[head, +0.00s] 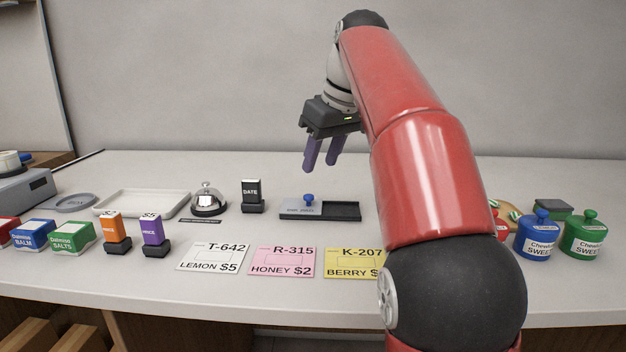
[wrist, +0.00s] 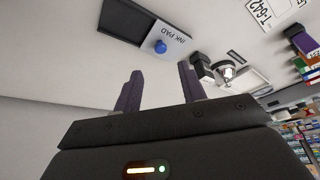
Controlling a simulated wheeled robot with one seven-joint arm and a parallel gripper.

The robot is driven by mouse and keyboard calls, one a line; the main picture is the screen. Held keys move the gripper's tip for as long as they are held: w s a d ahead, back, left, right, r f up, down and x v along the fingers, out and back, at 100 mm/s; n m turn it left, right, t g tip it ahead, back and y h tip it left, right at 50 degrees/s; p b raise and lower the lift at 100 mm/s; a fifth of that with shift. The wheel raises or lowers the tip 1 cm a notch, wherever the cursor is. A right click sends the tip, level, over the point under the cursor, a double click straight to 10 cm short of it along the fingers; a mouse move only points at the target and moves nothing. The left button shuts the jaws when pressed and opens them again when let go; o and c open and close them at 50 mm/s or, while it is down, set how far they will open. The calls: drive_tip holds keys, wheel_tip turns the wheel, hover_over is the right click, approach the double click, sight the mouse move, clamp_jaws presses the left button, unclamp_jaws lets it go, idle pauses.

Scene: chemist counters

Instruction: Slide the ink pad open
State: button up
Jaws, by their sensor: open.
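The ink pad (head: 328,209) lies on the counter in the middle of the head view. It has a grey lid with a blue knob (head: 309,198) on its left part and a dark tray part at the right. In the wrist view the ink pad (wrist: 172,36) shows at the top, with its blue knob (wrist: 160,46) and the printed words INK PAD. My gripper (head: 321,166) is open and empty. It hangs above and behind the ink pad, apart from it, with its purple fingers pointing down. The fingers also show in the wrist view (wrist: 160,82).
A black DATE stamp (head: 252,196) and a bell (head: 208,200) stand left of the ink pad. Price cards, such as the pink one (head: 283,261), lie in front. Blue (head: 538,235) and green (head: 583,234) jars stand at the right. Part of the counter is hidden behind my arm.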

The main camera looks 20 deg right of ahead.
sight(309, 195)
drive_tip(key=b+x, duration=0.1)
drive_tip(key=x, duration=0.6)
drive_tip(key=shift+a+f, duration=0.1)
drive_tip(key=shift+f, duration=0.15)
clamp_jaws()
